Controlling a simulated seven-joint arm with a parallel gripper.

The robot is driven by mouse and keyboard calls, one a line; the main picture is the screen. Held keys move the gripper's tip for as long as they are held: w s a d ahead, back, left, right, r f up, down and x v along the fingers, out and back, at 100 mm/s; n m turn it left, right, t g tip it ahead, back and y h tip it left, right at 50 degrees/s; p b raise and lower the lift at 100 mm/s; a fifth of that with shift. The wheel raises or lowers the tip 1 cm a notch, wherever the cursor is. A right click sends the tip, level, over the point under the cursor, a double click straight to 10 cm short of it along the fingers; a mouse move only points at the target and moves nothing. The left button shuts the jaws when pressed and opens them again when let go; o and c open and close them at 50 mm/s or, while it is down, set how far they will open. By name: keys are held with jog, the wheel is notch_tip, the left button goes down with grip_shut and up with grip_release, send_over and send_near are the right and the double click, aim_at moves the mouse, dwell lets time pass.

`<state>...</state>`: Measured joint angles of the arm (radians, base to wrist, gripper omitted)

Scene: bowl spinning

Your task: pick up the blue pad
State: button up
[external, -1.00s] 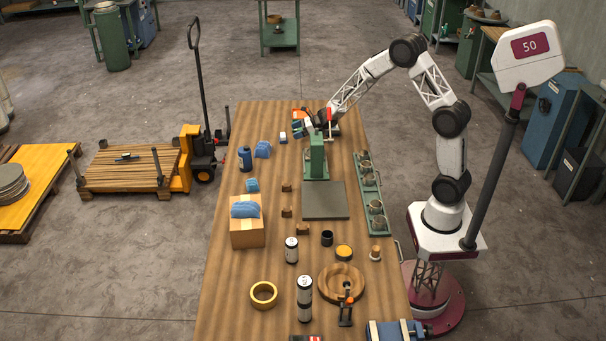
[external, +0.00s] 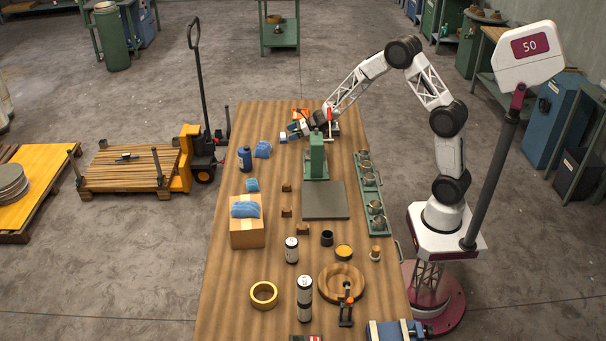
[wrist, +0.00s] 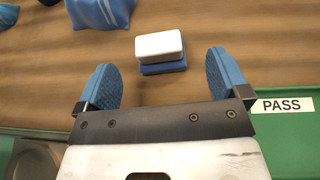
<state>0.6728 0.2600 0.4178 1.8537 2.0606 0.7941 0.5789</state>
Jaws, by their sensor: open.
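The blue pad (wrist: 165,68) lies on the wooden table, with a white block or layer (wrist: 159,44) on top of it. In the external view the pad (external: 283,139) is a small blue and white spot near the table's far end, left of the green press. My gripper (wrist: 162,76) is open and empty. Its two blue-padded fingers are spread on either side of the pad's line, with the pad lying beyond and between the fingertips. In the external view my gripper (external: 294,130) is just beside the pad; the gap is too small to judge.
A green press (external: 316,158) stands in front of my gripper. Blue cloth-like bundles (external: 263,149) and a blue bottle (external: 245,158) are to the left. A green edge with a PASS label (wrist: 282,106) lies near the right finger. Bare table surrounds the pad.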

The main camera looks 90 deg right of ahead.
aim_at(283, 134)
jog(key=shift+x, duration=2.6)
jog(key=c, duration=1)
jog(key=shift+r, duration=5)
